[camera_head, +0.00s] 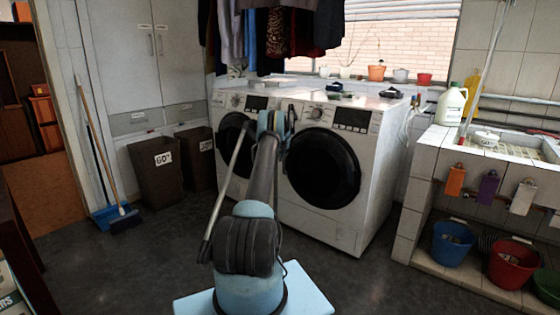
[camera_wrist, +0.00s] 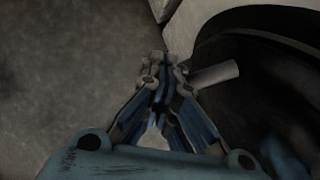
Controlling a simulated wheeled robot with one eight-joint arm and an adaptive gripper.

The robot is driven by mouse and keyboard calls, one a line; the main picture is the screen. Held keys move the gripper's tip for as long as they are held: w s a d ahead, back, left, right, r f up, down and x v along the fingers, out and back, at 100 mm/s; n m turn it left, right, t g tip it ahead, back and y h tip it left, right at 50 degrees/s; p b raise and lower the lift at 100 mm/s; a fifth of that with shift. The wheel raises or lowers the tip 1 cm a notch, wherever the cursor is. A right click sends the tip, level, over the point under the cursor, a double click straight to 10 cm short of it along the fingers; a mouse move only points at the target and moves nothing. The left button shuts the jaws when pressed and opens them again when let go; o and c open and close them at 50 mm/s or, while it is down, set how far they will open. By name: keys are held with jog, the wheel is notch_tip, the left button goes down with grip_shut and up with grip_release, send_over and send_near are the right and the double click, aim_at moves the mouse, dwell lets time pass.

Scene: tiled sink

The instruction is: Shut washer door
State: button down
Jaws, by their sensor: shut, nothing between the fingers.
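Two white washers stand side by side in the head view. The right washer (camera_head: 345,228) has a dark round door (camera_head: 323,170) that looks flush with its front. The left washer (camera_head: 222,101) also has a dark round door (camera_head: 232,133), partly hidden behind my arm; I cannot tell whether it is open. My gripper is in front of the washers, its fingertips hidden in the head view. In the wrist view my gripper (camera_wrist: 163,72) is shut and empty. A dark curved door rim (camera_wrist: 245,50) lies just right of the fingers; contact is unclear.
Two brown bins (camera_head: 155,172) stand left of the washers, with a broom (camera_head: 100,150) beside them. A tiled sink unit (camera_head: 412,205) with buckets (camera_head: 453,243) below stands at the right. Clothes (camera_head: 275,35) hang above. The dark floor before the right washer is clear.

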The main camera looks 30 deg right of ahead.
jog(key=s+a+r+n, duration=0.5)
jog(key=s+a+r, duration=0.1)
jog(key=a+r, duration=0.6)
jog(key=s+a+r+n, duration=0.4)
jog(key=s+a+r, duration=0.2)
jog(key=a+r, duration=0.7)
jog(key=s+a+r+n+g, duration=0.1)
jog(key=s+a+r+n, duration=0.35)
jog(key=s+a, duration=0.45)
jog(key=s+a+r+n, duration=0.3)
jog(key=s+a+n, duration=0.3)
jog(key=s, duration=0.5)
jog(key=s+a+f+n, duration=0.2)
jog(key=s+a+n, duration=0.3)
jog(key=s, duration=0.6)
jog(key=s+a+f+n, duration=0.2)
jog(key=s+a+n, duration=0.3)
jog(key=s, duration=0.7)
jog(key=s+a+f+n, duration=0.2)
jog(key=s+f+n, duration=0.2)
jog(key=s+f, duration=0.3)
jog(key=s+a+f+n+g, duration=0.1)
jog(key=s+a+f+n, duration=0.2)
jog(key=s, duration=1)
notch_tip(320, 180, down, 5)
jog(key=shift+a+r+n+y, duration=0.15)
jog(key=shift+n+y, duration=0.25)
jog(key=shift+n, duration=0.55)
